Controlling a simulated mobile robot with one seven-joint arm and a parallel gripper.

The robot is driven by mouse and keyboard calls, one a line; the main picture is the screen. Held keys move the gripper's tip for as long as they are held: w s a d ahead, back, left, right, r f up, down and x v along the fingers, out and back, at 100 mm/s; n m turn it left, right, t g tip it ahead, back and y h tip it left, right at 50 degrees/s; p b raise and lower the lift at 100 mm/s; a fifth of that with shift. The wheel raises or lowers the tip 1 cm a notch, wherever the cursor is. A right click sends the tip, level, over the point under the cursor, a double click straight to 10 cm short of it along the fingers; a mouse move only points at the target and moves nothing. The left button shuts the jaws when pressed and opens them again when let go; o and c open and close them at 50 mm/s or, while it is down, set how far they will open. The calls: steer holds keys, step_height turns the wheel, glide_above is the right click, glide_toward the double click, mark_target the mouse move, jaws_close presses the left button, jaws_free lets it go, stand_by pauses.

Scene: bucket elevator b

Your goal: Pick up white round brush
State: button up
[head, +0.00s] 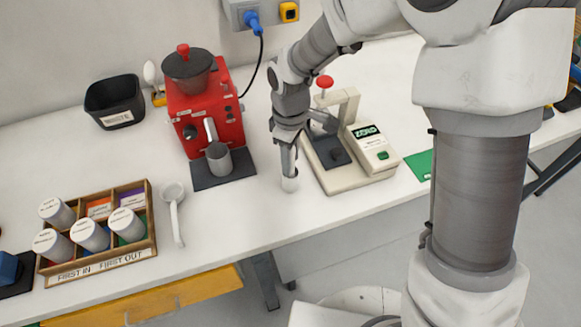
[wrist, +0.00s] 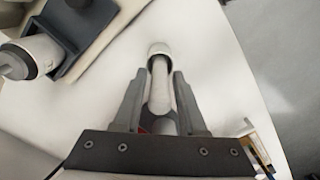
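The white round brush (wrist: 159,82) shows in the wrist view as a pale shaft with a wider white round end (wrist: 158,49) at the far side. In the head view, a small white round end (head: 290,184) shows on the table just below my gripper (head: 288,162), so the brush looks upright. In the wrist view the two fingers of my gripper (wrist: 160,76) stand on either side of the shaft, with narrow gaps seeming to remain. The near end of the brush is partly hidden between the fingers.
The red grinder (head: 205,110) with a metal cup (head: 219,159) stands left of my gripper. A white scoop (head: 174,196) and a wooden jar rack (head: 150,245) lie further left. The table's front edge is near.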

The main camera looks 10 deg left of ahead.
jaws_close()
